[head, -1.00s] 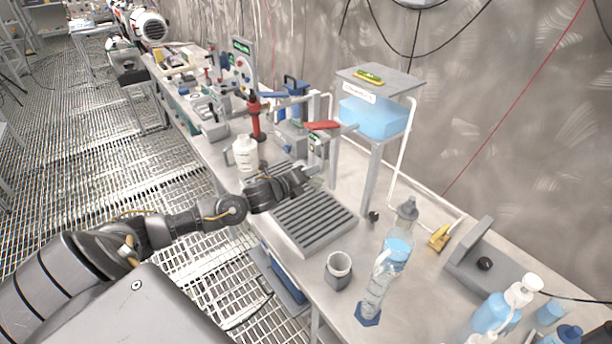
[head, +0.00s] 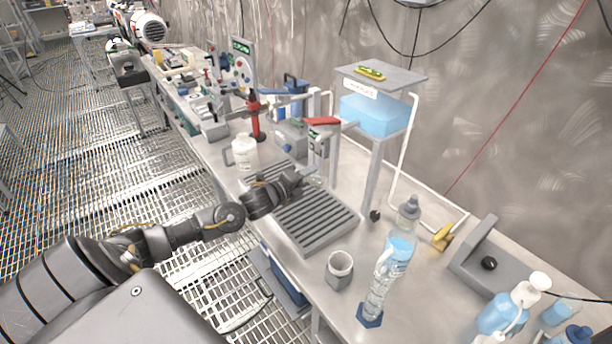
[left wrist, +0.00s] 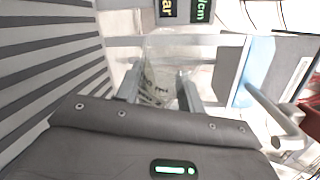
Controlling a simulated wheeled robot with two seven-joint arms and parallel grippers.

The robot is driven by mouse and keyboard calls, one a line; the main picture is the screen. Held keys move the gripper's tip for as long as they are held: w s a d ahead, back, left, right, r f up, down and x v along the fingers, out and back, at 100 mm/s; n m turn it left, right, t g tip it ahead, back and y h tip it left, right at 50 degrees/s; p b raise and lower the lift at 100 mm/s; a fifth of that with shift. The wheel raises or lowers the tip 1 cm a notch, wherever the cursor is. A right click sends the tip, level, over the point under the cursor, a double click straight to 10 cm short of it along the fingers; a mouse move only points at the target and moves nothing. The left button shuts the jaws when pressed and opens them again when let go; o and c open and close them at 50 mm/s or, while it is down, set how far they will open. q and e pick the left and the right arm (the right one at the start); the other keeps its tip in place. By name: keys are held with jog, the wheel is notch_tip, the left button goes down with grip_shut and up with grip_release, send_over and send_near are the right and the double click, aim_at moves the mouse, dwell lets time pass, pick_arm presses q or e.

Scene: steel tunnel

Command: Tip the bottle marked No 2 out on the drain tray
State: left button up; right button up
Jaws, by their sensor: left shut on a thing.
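My left gripper (head: 308,182) is over the back part of the grey slatted drain tray (head: 322,226) in the head view. In the left wrist view the left gripper (left wrist: 160,92) is shut on a clear bottle (left wrist: 165,65) with dark markings. The bottle looks tilted there; I cannot read a No 2 on it. In the head view the held bottle is mostly hidden by the hand and hard to make out. The slats of the tray (left wrist: 50,60) fill the left of the wrist view. My right gripper is not in view.
A white bottle (head: 244,153) stands behind the tray. A grey cup (head: 339,270) and a clear bottle with blue liquid (head: 398,248) stand in front of it. A raised stand with a blue tank (head: 374,115) is to the right. Pump bottles (head: 505,307) stand front right.

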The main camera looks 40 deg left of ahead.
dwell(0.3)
pick_arm(q)
jog(key=shift+f+n+b, duration=0.35)
jog(key=shift+n+b, duration=0.05)
jog(key=shift+a+f+n+t+b, duration=0.15)
jog(key=shift+n+t+b, duration=0.3)
jog(key=shift+n, duration=0.25)
jog(key=shift+a+f+n, duration=0.1)
jog(key=shift+f+n, duration=0.05)
jog(key=shift+n, duration=0.25)
jog(key=shift+s+a+n+t+b, duration=0.1)
jog(key=shift+a+n+t+b, duration=0.05)
jog(key=shift+n+t+b, duration=0.4)
jog(key=shift+r, duration=0.2)
jog(key=shift+a+r+n+h, duration=0.15)
jog(key=shift+n+h, duration=0.15)
jog(key=shift+n, duration=0.15)
dwell(0.3)
